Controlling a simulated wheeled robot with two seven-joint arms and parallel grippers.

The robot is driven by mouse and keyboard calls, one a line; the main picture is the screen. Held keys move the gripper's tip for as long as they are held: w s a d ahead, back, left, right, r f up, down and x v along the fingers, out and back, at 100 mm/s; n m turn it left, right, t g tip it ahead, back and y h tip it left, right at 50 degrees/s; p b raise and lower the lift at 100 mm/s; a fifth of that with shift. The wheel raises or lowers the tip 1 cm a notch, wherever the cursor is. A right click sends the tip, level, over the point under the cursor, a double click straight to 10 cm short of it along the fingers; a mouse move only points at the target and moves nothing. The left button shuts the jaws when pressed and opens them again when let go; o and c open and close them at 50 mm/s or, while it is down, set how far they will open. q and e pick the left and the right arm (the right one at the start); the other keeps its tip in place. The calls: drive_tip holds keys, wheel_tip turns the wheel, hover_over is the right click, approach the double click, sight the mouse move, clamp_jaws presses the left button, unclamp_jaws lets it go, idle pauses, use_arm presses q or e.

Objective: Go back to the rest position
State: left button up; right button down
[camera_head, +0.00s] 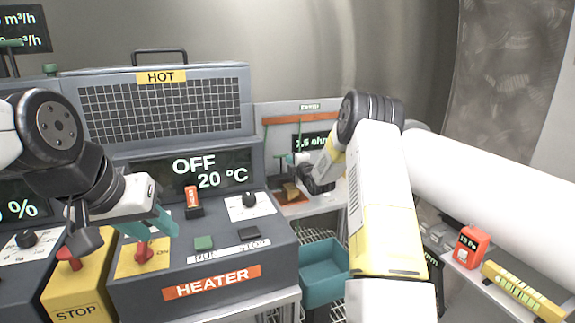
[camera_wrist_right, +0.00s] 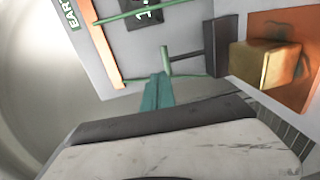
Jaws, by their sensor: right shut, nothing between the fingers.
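My left gripper (camera_head: 165,226) reaches in from the left, its teal fingers just above the red-knobbed switch (camera_head: 144,252) on the yellow plate of the heater (camera_head: 200,262). I cannot tell whether its fingers are apart or touch the knob. My right arm reaches away from me, its gripper in front of the earth panel (camera_head: 310,108) in the head view. In the right wrist view my right gripper (camera_wrist_right: 158,92) has its teal fingers together, shut and empty, close to a green-handled lever (camera_wrist_right: 166,60).
A brass-coloured block (camera_wrist_right: 262,65) sits on an orange plate (camera_wrist_right: 280,28). A teal bin (camera_head: 322,272) stands right of the heater. A yellow STOP box (camera_head: 80,290) is at the left. An orange-red box (camera_head: 471,246) and yellow bar (camera_head: 522,290) lie on the right shelf, below a white pipe (camera_head: 490,200).

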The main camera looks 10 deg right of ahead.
drive_tip(key=s+r+m+g+h, duration=0.1)
drive_tip(key=s+r+m+g, duration=0.1)
drive_tip(key=s+r+m, duration=0.45)
drive_tip(key=s+r+m+g+h, duration=0.1)
drive_tip(key=s+r, duration=0.2)
drive_tip(key=s, duration=0.7)
drive_tip(key=s+r+m+g, duration=0.25)
drive_tip(key=s+r, duration=0.25)
drive_tip(key=s, duration=0.3)
drive_tip(key=s+a+m+g, duration=0.1)
drive_tip(key=s+m, duration=0.2)
drive_tip(key=s, duration=0.7)
drive_tip(key=s+a+f+m+g, duration=0.1)
drive_tip(key=s+a+m+g, duration=0.1)
drive_tip(key=s, duration=0.8)
drive_tip(key=s+a+f+m+g+y, duration=0.1)
drive_tip(key=s+m, duration=0.3)
drive_tip(key=s, duration=0.6)
drive_tip(key=shift+a+m+g, duration=0.3)
drive_tip(key=shift+a+g, duration=0.15)
